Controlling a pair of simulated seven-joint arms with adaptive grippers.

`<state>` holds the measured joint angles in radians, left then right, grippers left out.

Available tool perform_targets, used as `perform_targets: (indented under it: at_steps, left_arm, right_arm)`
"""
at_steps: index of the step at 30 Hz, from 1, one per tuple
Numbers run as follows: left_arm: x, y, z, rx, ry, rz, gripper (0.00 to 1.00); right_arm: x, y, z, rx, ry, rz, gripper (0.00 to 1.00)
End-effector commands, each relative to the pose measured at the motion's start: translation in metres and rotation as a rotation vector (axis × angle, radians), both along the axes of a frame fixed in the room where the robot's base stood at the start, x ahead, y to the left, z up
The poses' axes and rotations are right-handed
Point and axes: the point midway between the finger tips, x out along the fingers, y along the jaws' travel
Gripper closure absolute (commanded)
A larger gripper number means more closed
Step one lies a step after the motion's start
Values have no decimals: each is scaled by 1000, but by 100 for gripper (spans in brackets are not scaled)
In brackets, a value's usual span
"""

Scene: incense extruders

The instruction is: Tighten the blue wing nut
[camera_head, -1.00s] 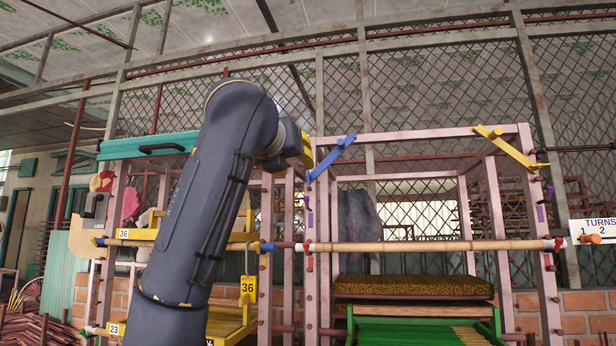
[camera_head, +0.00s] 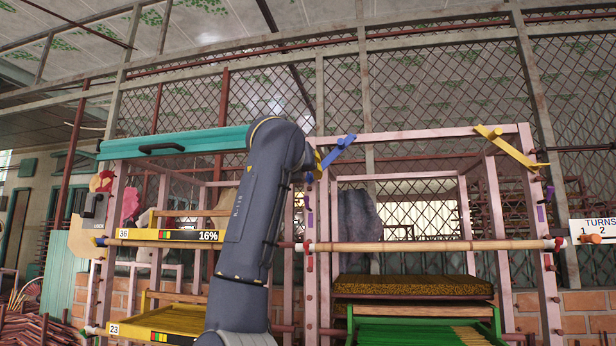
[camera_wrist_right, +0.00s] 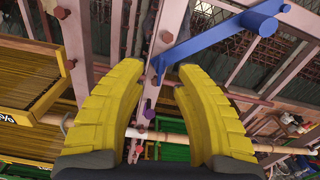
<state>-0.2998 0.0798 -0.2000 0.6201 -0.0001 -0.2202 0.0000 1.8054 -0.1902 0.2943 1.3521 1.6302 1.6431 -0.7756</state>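The blue wing nut, a long blue bar (camera_head: 331,157), sits tilted at the top of the pink frame's left post, its right end higher. In the right wrist view the blue bar (camera_wrist_right: 215,45) runs from upper right down to the gap between my fingertips. My right gripper (camera_wrist_right: 158,72) has yellow ribbed fingers spread apart, with the bar's lower end near the tips; contact cannot be told. In the head view the right gripper (camera_head: 317,165) shows only as a small yellow part beside the bar, mostly hidden behind my arm. My left gripper is not in view.
A yellow bar (camera_head: 509,149) sits on the right post. A bamboo rod (camera_head: 430,246) crosses the frame's front. Yellow trays (camera_head: 165,322) stand left, a green tray (camera_head: 425,326) lower centre, a TURNS sign (camera_head: 597,231) far right.

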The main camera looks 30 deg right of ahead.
Motion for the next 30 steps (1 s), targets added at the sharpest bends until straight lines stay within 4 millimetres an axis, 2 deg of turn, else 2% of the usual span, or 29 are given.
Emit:
perform_targets:
  at_steps: [3, 9, 24, 30]
  left_arm:
    - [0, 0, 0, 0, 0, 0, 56]
    - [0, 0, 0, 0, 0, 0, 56]
    - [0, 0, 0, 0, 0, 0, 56]
    - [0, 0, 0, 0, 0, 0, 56]
  right_arm:
    - [11, -11, 0, -1, 2, -1, 69]
    - [22, -22, 0, -1, 1, -1, 69]
    - [26, -26, 0, 0, 0, 0, 70]
    - [26, -26, 0, 0, 0, 0, 93]
